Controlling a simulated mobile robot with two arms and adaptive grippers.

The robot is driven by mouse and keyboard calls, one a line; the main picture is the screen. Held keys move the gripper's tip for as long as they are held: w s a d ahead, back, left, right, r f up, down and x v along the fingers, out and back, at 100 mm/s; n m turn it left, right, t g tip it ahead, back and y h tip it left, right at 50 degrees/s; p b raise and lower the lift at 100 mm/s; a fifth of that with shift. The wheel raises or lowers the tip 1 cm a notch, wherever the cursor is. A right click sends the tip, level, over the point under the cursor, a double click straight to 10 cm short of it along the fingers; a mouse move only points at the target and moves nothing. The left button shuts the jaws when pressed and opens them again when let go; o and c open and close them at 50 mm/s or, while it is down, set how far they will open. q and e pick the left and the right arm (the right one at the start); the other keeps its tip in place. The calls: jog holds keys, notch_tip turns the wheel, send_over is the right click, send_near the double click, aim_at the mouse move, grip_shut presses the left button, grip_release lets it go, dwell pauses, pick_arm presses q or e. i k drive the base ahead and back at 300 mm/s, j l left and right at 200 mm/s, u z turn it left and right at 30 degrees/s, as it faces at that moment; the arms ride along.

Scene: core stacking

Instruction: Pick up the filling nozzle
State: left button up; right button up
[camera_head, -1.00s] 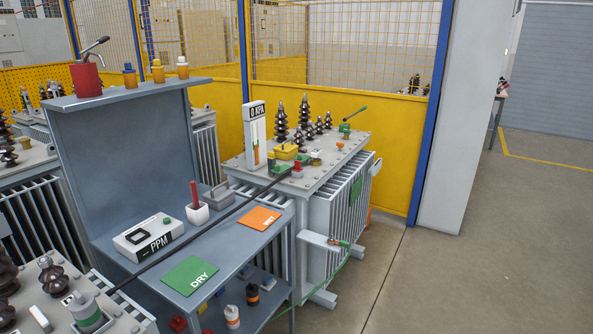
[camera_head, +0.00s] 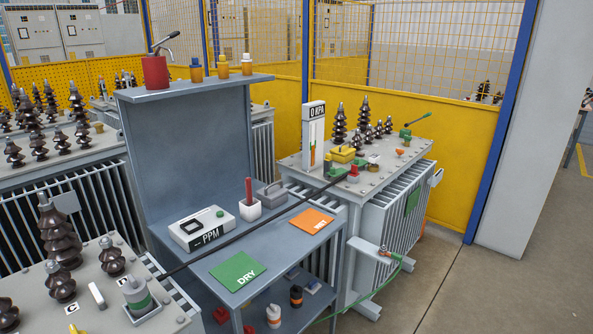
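What may be the filling nozzle (camera_head: 384,251) is a small fitting at the end of a green hose (camera_head: 395,268). It sits on a light grey ledge low on the side of the transformer (camera_head: 388,225), right of the workbench. It is too small to see in detail. A red can with a dark spout and lever (camera_head: 156,70) stands on the bench's upper shelf. Neither of my grippers is in view.
The blue-grey bench (camera_head: 268,238) carries a PPM meter (camera_head: 201,229), a green DRY card (camera_head: 237,271) and an orange WET card (camera_head: 312,221). A dark hose (camera_head: 265,220) crosses above it. Another transformer with insulators (camera_head: 60,275) stands front left. Floor (camera_head: 490,280) at right is clear.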

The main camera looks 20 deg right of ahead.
aim_at(354, 172)
jog(key=i+l+u, duration=0.1)
jog(key=l+u, duration=0.3)
jog(key=l, duration=0.4)
jog(key=l+u, duration=0.4)
jog(key=l, duration=0.4)
jog(key=k+l+u, duration=0.1)
jog(key=l+u, duration=0.35)
jog(key=l, duration=0.35)
